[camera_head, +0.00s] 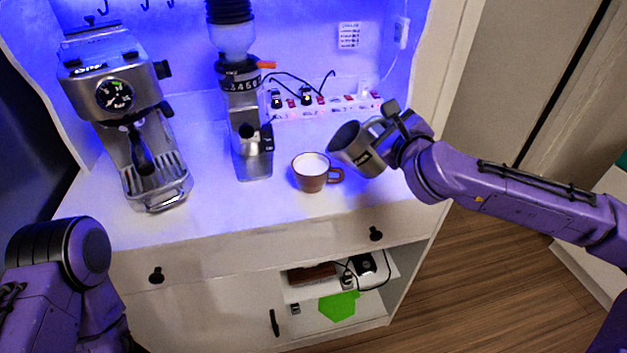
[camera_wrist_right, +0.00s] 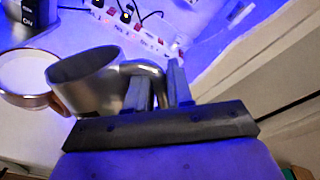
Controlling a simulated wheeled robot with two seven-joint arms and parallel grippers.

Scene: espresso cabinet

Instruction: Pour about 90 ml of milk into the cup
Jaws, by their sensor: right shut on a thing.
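A brown cup (camera_head: 309,180) stands upright on the white counter, with its handle to the right. Its inside shows white; I cannot tell how much is milk and how much is lining. The cup also shows in the wrist view (camera_wrist_right: 42,100), at the left edge. My right gripper (camera_head: 390,140) is shut on the handle of a steel milk pitcher (camera_head: 354,150). The pitcher is held above the counter, right of the cup, tilted with its mouth towards the cup. No milk stream shows. In the wrist view the fingers (camera_wrist_right: 158,88) close around the pitcher's handle (camera_wrist_right: 92,88). My left gripper is out of view.
An espresso machine (camera_head: 120,105) stands at the left of the counter (camera_head: 225,212). A coffee grinder (camera_head: 246,130) stands just left of the cup. A power strip (camera_head: 325,106) with plugs and cables lies behind. The counter front between machine and grinder is clear.

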